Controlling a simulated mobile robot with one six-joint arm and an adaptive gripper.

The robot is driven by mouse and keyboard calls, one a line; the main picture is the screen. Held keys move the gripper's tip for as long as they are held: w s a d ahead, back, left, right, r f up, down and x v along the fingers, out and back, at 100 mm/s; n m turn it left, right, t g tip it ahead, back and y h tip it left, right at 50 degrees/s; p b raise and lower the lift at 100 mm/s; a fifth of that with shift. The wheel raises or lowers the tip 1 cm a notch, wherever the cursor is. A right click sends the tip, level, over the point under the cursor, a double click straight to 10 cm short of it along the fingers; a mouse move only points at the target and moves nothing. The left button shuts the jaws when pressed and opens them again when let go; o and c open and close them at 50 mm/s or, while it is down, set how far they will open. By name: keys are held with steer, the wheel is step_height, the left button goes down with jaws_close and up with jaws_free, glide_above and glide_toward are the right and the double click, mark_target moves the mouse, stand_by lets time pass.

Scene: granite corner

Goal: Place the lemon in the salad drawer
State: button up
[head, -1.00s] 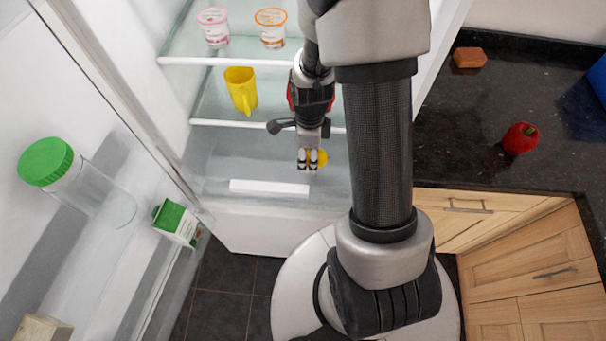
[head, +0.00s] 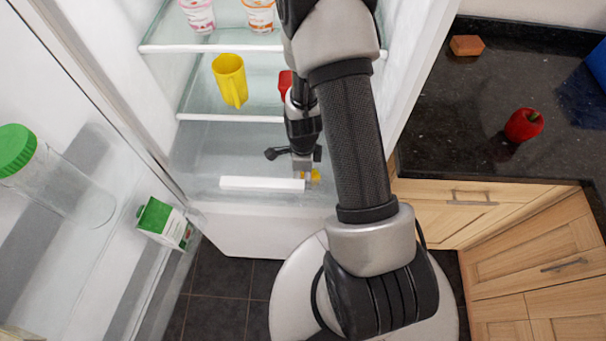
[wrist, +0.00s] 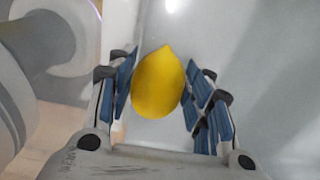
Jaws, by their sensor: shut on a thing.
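The yellow lemon (wrist: 158,82) is between the blue-padded fingers of my gripper (wrist: 160,72) in the wrist view, and the gripper is shut on it. In the head view a little of the lemon (head: 315,175) shows beside my gripper (head: 304,174), low in the open fridge. The salad drawer (head: 240,212) is at the fridge bottom, with a white bar (head: 262,184) along its front. My gripper is at the right end of that bar. I cannot tell how deep inside the drawer the lemon is.
A yellow cup (head: 230,80) and a partly hidden red thing (head: 285,84) are on the shelf above. Yogurt pots (head: 260,14) stand higher. The open door at left holds a green-capped bottle (head: 60,185) and a carton (head: 164,223). A red pepper (head: 523,125) lies on the counter.

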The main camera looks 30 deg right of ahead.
steer(key=o, duration=0.6)
steer(key=shift+f, duration=0.15)
steer(key=o, duration=0.5)
